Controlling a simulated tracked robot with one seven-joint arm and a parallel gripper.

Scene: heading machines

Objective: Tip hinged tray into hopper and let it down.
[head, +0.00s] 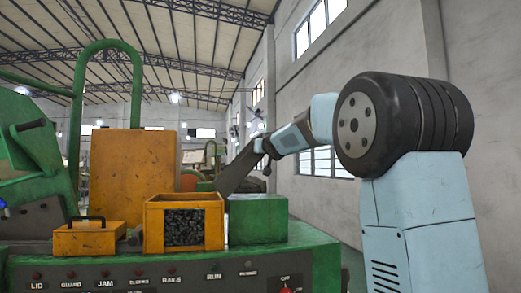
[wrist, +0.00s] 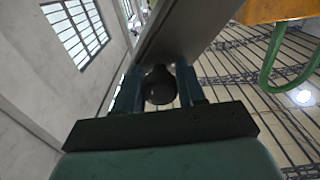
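The hinged tray (head: 238,171) is a grey metal trough, steeply tilted, its raised end up to the right. Its low end is at the right rim of the orange hopper (head: 154,228). Many small dark pieces (head: 184,228) show through the hopper's front opening. The tray's inside is hidden. My gripper (head: 263,147) is at the tray's raised end. In the wrist view a round black knob (wrist: 159,86) sits between the two fingers of my gripper (wrist: 160,92), which appear closed on it. The grey tray (wrist: 188,28) extends beyond the knob.
A green block (head: 257,219) stands below the tray, right of the hopper. An orange lidded box with a black handle (head: 88,238) is to the left. A tall orange panel (head: 133,170) and a green pipe (head: 136,75) rise behind. Labelled buttons line the green machine's front (head: 60,274).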

